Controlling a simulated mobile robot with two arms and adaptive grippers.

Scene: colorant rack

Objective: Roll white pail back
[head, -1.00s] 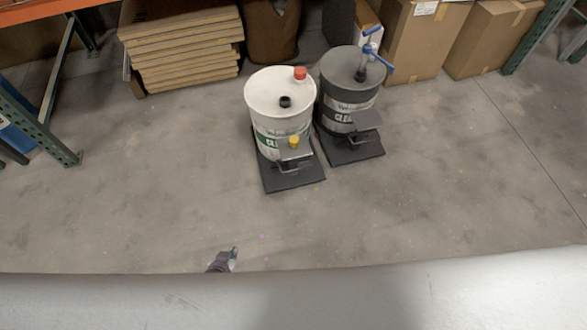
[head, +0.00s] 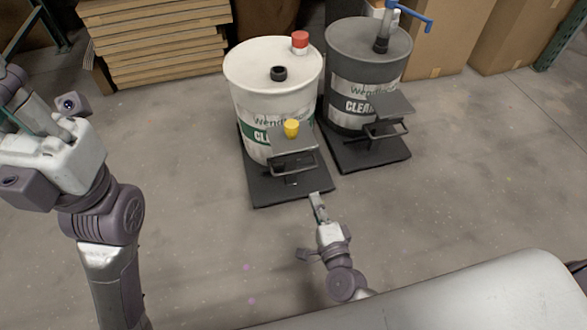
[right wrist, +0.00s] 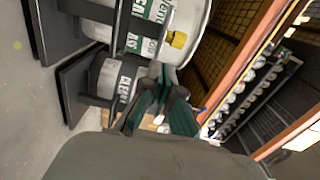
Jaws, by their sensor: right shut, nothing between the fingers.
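The white pail (head: 270,85) is a drum with a green label, a red cap and a black cap on top. It stands upright on a dark low platform (head: 300,197), which has a metal handle (head: 297,163) and a yellow cap at its front. My right gripper (head: 317,203) is shut and empty, at the platform's front right corner in the head view; I cannot tell whether it touches. In the right wrist view the white pail (right wrist: 188,15) shows tilted beyond the fingers (right wrist: 163,92). My left gripper (head: 22,105) is at the far left, away from the pail; its opening is unclear.
A grey drum (head: 368,60) with a blue-handled pump stands close on the right, on its own dark platform (head: 375,157). Stacked boards (head: 160,45) and cardboard boxes (head: 440,40) are behind. The floor in front is clear.

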